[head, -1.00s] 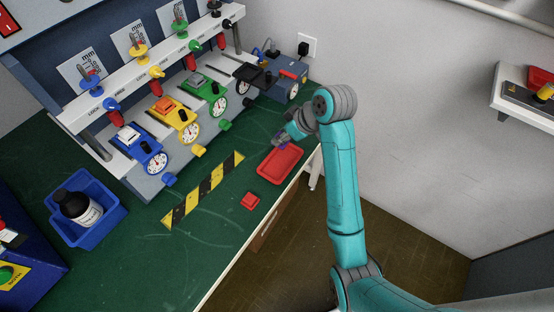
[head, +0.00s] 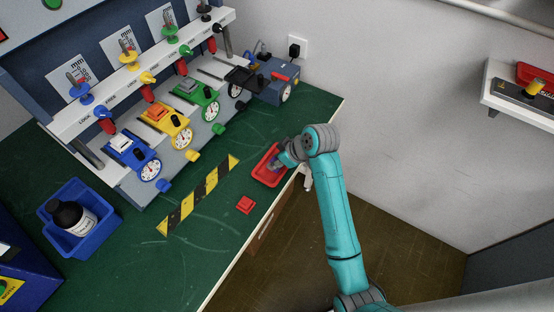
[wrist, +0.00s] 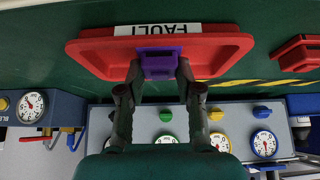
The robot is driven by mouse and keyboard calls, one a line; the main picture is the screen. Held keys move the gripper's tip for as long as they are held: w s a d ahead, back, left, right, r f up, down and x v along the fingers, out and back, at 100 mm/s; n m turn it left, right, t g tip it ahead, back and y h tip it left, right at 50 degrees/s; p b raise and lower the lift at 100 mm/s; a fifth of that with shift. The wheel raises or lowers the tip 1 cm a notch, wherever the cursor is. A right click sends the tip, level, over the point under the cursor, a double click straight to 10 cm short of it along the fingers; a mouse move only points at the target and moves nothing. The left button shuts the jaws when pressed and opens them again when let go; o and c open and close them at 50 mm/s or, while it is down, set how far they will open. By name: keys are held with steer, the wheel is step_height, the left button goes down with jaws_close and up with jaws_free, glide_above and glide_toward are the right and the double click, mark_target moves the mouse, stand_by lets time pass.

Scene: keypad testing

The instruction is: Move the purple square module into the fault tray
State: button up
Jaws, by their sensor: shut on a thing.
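The purple square module (wrist: 160,62) shows in the wrist view between the two fingertips of my gripper (wrist: 160,72), which is shut on it. It appears in front of the red fault tray (wrist: 95,48), which carries a white "FAULT" label. In the head view my gripper (head: 277,164) is over the right part of the red tray (head: 262,175), near the bench's edge. My arm hides part of the tray there. I cannot tell whether the module touches the tray floor.
The row of blue, yellow and green test stations (head: 168,122) stands behind. A blue bin (head: 100,225) holds a dark bottle (head: 70,216).

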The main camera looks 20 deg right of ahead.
steer(key=o, duration=1.1)
steer(key=v, duration=1.2)
